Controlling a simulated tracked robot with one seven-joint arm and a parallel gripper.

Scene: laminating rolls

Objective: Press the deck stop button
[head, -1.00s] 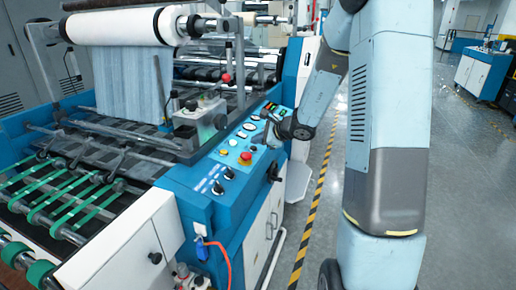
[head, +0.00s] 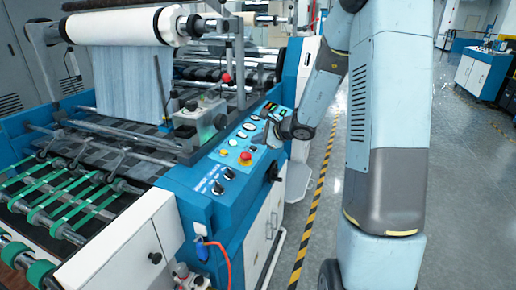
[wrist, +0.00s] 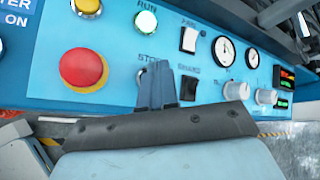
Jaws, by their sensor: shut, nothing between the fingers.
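The blue control panel (wrist: 120,88) fills the wrist view. My gripper (wrist: 157,72) is shut and empty, its fingertips in front of the panel just below a label that reads "STO", the rest hidden. A small part of a round button (wrist: 141,76) shows at the left edge of the fingers; the fingers hide most of it. I cannot tell whether they touch it. A large red mushroom button (wrist: 82,68) on a yellow base sits to the left, clear of the fingers. In the head view my gripper (head: 267,137) is over the panel, beyond the red button (head: 246,156).
A lit green-white button (wrist: 146,21) marked RUN is above the fingers. The laminating machine's roll (head: 120,26) stands left; the floor aisle (head: 325,190) is clear.

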